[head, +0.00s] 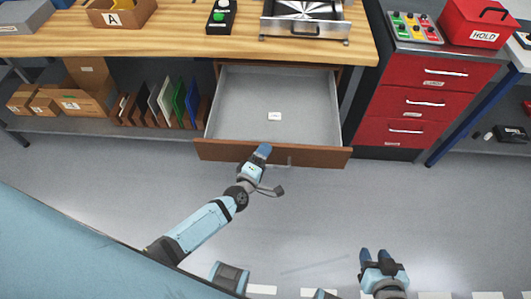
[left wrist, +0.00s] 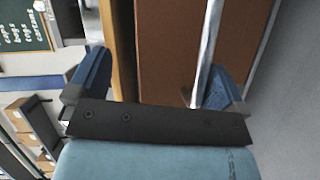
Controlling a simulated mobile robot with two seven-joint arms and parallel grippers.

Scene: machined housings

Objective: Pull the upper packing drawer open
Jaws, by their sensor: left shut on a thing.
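The upper packing drawer (head: 236,110) under the wooden bench is pulled far out in the head view. Its grey inside shows, with a small white label (head: 274,116) lying on the bottom. My left gripper (head: 264,151) is at the brown drawer front (head: 325,157), shut on the handle (head: 290,161). In the left wrist view the silver handle bar (left wrist: 207,45) stands before the brown front (left wrist: 165,50), close to the right-hand finger; the grip itself is partly hidden. My right gripper (head: 374,253) is open and empty over the floor, apart from the drawer.
A red drawer cabinet (head: 415,103) stands right of the bench. Cardboard boxes (head: 88,100) and upright coloured panels (head: 165,103) sit on the low shelf at left. The bench top (head: 180,38) carries a box marked A. The floor before the drawer is clear.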

